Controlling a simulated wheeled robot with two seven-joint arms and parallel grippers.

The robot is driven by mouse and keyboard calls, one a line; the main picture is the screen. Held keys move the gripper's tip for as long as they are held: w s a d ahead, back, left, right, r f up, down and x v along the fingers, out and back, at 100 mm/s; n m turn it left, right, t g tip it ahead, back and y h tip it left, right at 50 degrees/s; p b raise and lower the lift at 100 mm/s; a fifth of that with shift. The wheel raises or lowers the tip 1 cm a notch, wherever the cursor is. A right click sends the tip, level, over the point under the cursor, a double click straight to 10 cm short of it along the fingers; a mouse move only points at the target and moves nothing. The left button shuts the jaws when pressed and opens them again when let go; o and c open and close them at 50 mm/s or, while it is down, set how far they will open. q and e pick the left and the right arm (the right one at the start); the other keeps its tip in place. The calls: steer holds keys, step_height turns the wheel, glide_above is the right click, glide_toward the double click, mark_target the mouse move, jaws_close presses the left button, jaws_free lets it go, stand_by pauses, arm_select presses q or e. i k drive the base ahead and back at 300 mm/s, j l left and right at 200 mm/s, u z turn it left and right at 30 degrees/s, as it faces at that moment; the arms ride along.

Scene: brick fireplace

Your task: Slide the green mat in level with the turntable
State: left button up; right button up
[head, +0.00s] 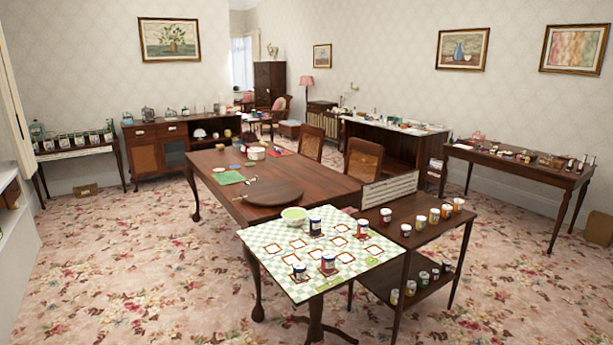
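The green mat (228,177) lies flat on the long dark wooden dining table, towards its left edge. The turntable (272,193) is a round brown wooden disc on the same table, nearer to me and to the right of the mat. The mat lies farther back than the turntable, with bare tabletop between them. A small thin item (250,180) lies just right of the mat; it is too small to name. Neither of my grippers shows in the head view.
A small table with a green checkered top (270,236), bearing a green bowl (294,215) and several jars, stands in front of the dining table (320,185). A two-tier cart (425,210) with jars stands at right. Chairs line the dining table's right side. Flowered carpet (130,240) is clear at left.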

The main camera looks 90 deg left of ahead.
mark_target(228, 178)
steer(key=u, duration=3.65)
steer(key=i+u, duration=0.1)
steer(key=i, duration=3.4)
steer(key=i+z, duration=0.15)
steer(key=i, duration=0.45)
steer(key=i+j+z, duration=0.1)
steer(key=i, duration=0.5)
steer(key=i+j+z, duration=0.15)
steer(key=i+j, duration=0.15)
steer(key=i, duration=0.25)
